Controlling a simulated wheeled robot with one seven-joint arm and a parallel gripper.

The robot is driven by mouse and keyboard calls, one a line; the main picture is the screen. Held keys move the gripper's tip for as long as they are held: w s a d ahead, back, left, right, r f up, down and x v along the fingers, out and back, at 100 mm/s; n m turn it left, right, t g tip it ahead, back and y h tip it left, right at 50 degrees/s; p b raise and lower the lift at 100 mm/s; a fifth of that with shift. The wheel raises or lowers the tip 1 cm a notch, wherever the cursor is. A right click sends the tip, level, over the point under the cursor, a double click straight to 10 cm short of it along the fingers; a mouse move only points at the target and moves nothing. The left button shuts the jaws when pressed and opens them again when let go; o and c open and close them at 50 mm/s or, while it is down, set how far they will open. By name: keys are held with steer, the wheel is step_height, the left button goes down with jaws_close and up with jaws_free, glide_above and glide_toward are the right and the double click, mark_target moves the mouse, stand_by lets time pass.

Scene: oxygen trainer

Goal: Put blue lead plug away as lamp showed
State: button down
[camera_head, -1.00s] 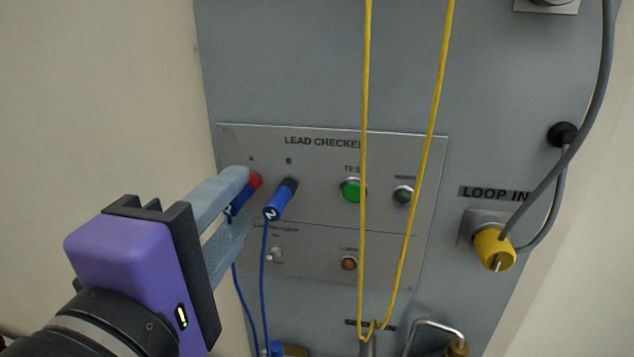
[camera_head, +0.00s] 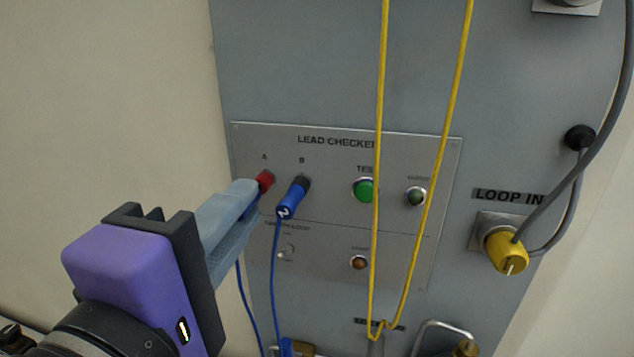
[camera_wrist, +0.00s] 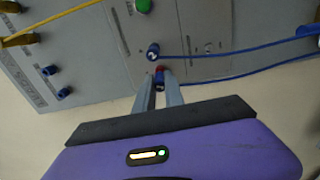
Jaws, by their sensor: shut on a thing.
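My gripper (camera_head: 257,192) is shut on a blue lead plug (camera_wrist: 159,83) just in front of the red socket A (camera_head: 265,181) of the lead checker. The fingers hide most of this plug in the head view; whether its tip is clear of the socket is hard to tell. A second blue plug, marked 2 (camera_head: 288,204), sits in the black socket B (camera_head: 301,183) and also shows in the wrist view (camera_wrist: 153,52). The green test button (camera_head: 365,190), a dark green indicator (camera_head: 415,196) and an amber-brown lamp (camera_head: 359,262) are on the panel.
A yellow cord (camera_head: 378,130) hangs in front of the panel. Blue leads (camera_head: 275,290) hang below the plugs. A yellow connector (camera_head: 507,252) with a grey cable is at the right. Dark blue posts (camera_wrist: 48,70) show in the wrist view. Bare wall lies to the left.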

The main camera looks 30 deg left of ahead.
steer(key=shift+p+v, duration=0.5)
steer(key=shift+v, duration=1.4)
